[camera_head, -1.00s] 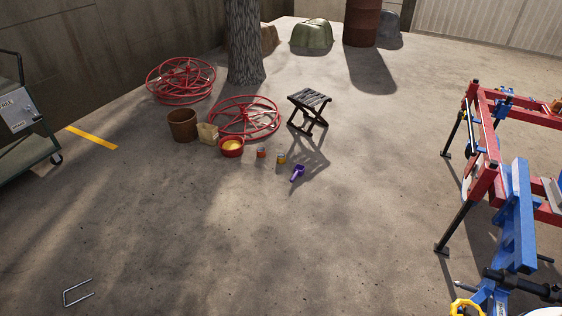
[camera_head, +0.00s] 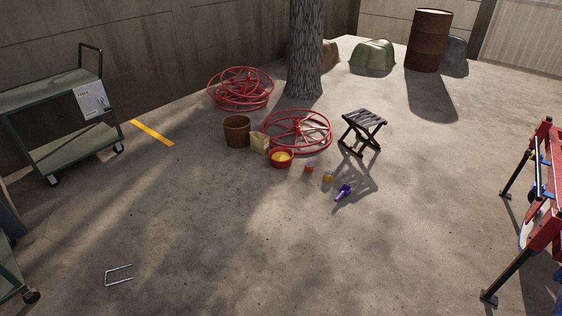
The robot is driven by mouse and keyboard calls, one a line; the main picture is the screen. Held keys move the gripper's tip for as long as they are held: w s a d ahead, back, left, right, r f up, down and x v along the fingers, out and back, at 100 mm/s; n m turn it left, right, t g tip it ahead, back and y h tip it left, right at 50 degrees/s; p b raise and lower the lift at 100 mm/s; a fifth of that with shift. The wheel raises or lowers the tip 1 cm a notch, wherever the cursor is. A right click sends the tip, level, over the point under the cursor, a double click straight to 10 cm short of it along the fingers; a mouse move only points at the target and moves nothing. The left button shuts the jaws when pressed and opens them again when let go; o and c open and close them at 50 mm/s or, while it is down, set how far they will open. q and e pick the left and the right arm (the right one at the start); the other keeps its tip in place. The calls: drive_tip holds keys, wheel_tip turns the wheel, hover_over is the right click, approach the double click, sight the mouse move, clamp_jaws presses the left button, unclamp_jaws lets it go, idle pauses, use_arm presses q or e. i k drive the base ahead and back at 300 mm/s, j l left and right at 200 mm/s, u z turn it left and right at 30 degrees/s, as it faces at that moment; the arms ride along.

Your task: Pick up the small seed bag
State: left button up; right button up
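A small tan paper bag (camera_head: 260,142) stands on the concrete floor, between a brown pot (camera_head: 237,131) and a red bowl (camera_head: 281,159) with yellow contents. Two small red and yellow items, one nearer the bowl (camera_head: 308,168) and one to its right (camera_head: 327,176), sit on the floor; they are too small to identify. A purple hand scoop (camera_head: 344,192) lies to their right. Neither of my grippers is in view.
Red wheel-like rings (camera_head: 297,131) lie behind the bag near a tree trunk (camera_head: 305,50). A folding stool (camera_head: 362,131) stands right of them. A green cart (camera_head: 75,142) is at left, a red-blue frame (camera_head: 540,225) at right. A metal staple (camera_head: 119,275) lies in front; the middle floor is clear.

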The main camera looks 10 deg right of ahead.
sight(259, 142)
drive_tip(key=i+z, duration=0.4)
drive_tip(key=i, duration=1.15)
